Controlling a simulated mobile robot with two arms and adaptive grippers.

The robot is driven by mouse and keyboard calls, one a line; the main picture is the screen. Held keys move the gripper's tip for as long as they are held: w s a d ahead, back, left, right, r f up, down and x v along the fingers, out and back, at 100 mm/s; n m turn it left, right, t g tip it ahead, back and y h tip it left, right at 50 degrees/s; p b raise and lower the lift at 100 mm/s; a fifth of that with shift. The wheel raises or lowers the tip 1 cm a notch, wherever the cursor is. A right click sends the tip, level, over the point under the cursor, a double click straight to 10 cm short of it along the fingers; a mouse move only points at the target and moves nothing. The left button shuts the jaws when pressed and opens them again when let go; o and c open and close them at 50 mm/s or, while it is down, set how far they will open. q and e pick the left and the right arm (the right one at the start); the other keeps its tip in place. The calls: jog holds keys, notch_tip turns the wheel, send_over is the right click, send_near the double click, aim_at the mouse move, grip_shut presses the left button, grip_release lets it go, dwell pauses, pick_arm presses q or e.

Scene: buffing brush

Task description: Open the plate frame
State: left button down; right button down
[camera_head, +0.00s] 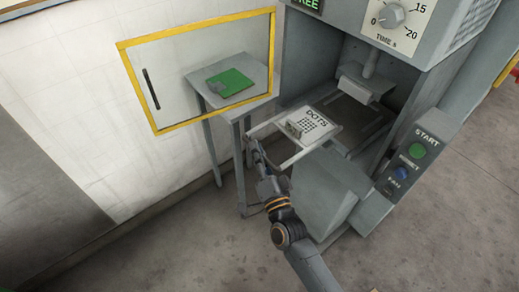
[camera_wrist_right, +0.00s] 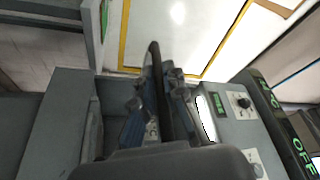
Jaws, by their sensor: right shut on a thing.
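The pale plate frame (camera_head: 289,161) sticks out of the front of the grey machine, with an open gap in its near part. A plate marked DOTS (camera_head: 318,118) with a dot pattern and a small upright block lies at its machine-side part. My right gripper (camera_head: 256,153) is at the frame's outer left side. In the right wrist view its fingers (camera_wrist_right: 160,85) are shut around a dark upright bar (camera_wrist_right: 156,58), which looks like the frame's handle. The fingers partly hide the bar. My left gripper is not in view.
A clear door (camera_head: 195,65) with a yellow border and black handle stands open to the left. Behind it is a small grey table (camera_head: 200,78) with a green item (camera_head: 229,82). START and RESET buttons (camera_head: 417,150) are on the machine's right. Floor is free at lower left.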

jog(key=c, duration=1.4)
grip_release()
jog(key=shift+s+d, duration=0.1)
jog(key=v, duration=1.1)
jog(key=shift+s+f, duration=0.2)
jog(key=shift+s, duration=0.15)
jog(key=shift+d, duration=0.1)
jog(key=s+d+f+n+g+h+b, duration=0.1)
jog(key=s+d+f+n+g, duration=0.15)
jog(key=f, duration=0.85)
jog(key=s+d+f+n+g+h, duration=0.1)
jog(key=s+d+f+n+g, duration=0.15)
jog(key=f, duration=0.75)
jog(key=s+d+f+n+g+b, duration=0.1)
jog(key=s+d+f+g, duration=0.15)
jog(key=f, duration=0.85)
jog(key=s+d+f+n+g+h, duration=0.1)
jog(key=s+d+f+g, duration=0.2)
jog(key=s+f, duration=0.4)
jog(key=s+d+f+n+g+h, duration=0.1)
jog(key=s+d+f+g, duration=0.3)
jog(key=s, duration=0.7)
jog(key=s+d+f+n+g+h, duration=0.2)
jog(key=s+d+f, duration=0.3)
jog(key=s+f, duration=0.4)
jog(key=shift+s+d+f+g+h+b, duration=0.25)
jog(key=shift+g+b, duration=0.2)
jog(key=shift+g, duration=0.4)
